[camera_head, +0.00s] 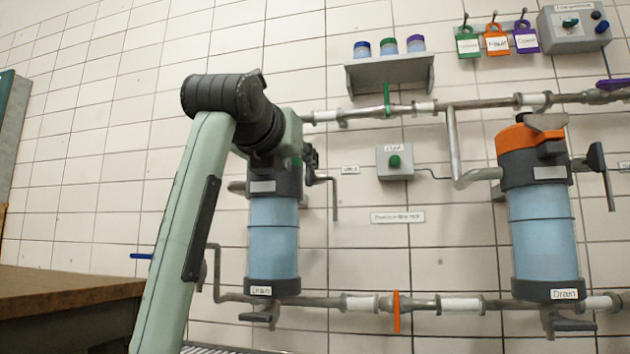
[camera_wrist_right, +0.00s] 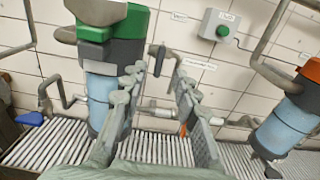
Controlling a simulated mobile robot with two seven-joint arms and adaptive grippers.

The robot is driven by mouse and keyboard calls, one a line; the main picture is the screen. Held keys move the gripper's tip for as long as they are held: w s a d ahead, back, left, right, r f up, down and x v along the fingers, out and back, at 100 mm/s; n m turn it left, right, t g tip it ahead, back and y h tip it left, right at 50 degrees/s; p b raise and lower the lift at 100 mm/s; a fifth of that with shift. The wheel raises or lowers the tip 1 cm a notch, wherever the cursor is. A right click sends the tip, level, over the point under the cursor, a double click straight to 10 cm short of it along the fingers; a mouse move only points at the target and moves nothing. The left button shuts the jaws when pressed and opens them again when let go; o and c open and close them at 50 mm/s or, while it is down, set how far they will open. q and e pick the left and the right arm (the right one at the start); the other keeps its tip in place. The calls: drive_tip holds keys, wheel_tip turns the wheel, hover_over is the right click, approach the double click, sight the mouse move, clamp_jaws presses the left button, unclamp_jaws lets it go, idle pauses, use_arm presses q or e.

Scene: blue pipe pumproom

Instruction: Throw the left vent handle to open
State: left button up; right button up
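The left filter (camera_head: 273,235) is a light blue cylinder with dark collars; my right arm hides its top in the head view. The right wrist view shows its green cap (camera_wrist_right: 120,24). The left vent handle (camera_wrist_right: 153,58) is a dark upright grip at the filter's right side, beside a bent grey pipe. My right gripper (camera_wrist_right: 158,84) is open, its two grey fingers apart. The handle shows between and just beyond the fingertips; I cannot tell if they touch. In the head view this gripper (camera_head: 312,156) is mostly hidden behind my wrist. My left gripper is not in view.
The right filter (camera_head: 543,235) has an orange cap and its own dark handle (camera_head: 597,160). A grey box with a green button (camera_head: 394,162) is on the wall between. Pipes run above and below. A brown-topped table (camera_head: 60,290) stands at lower left.

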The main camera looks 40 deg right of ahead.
sight(308, 170)
drive_tip(key=shift+x, duration=3.95)
drive_tip(key=shift+c, duration=0.5)
clamp_jaws()
